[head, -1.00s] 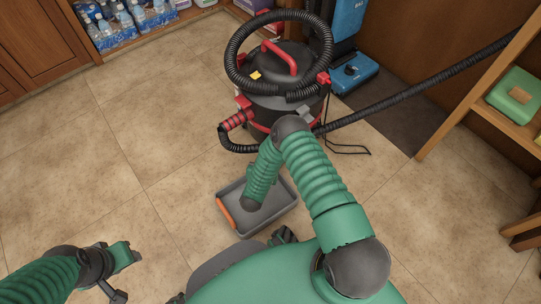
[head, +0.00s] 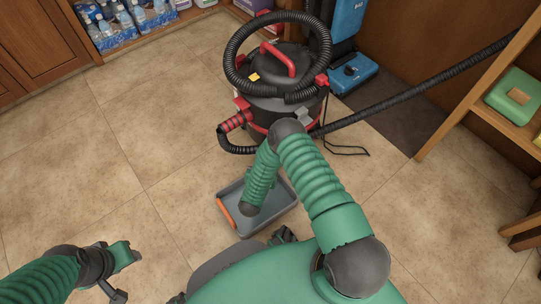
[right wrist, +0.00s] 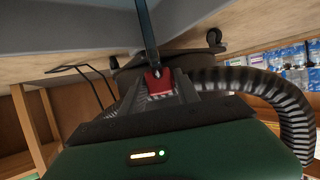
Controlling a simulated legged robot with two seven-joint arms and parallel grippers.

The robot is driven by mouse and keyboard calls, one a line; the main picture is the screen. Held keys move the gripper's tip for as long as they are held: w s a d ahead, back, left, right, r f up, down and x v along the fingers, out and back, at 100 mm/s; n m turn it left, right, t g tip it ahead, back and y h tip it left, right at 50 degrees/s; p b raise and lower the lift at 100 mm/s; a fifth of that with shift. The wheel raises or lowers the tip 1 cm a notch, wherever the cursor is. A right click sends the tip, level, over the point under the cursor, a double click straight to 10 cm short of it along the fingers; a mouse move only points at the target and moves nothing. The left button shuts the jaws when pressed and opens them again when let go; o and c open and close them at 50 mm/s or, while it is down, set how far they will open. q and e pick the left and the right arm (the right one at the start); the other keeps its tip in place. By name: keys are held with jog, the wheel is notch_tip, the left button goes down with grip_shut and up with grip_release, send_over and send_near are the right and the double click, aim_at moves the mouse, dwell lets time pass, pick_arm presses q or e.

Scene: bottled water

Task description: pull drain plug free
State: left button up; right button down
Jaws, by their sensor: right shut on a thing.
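In the right wrist view, the drain plug, a small red piece (right wrist: 160,86), sits between the fingers of my right gripper (right wrist: 160,92), which is shut on it. A narrow bluish strip (right wrist: 148,35), apparently water, runs between the plug area and the grey tray. The black vacuum drum (head: 280,108) with red trim stands behind the tray (head: 285,213) in the head view. My right arm hides part of the tray, and I cannot make out the right gripper there. My left gripper (head: 128,256) hangs at lower left, away from everything; its jaw state is unclear.
A black hose (head: 420,88) runs from the vacuum to the upper right. A wooden shelf with a green box (head: 515,96) stands at right. Bottled water (head: 125,25) sits on a low shelf at upper left. The tiled floor at left is clear.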

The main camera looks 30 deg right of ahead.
jog(key=shift+s+a+p, duration=0.75)
jog(key=shift+s+a, duration=0.75)
jog(key=shift+a, duration=0.15)
jog(key=shift+r, duration=0.1)
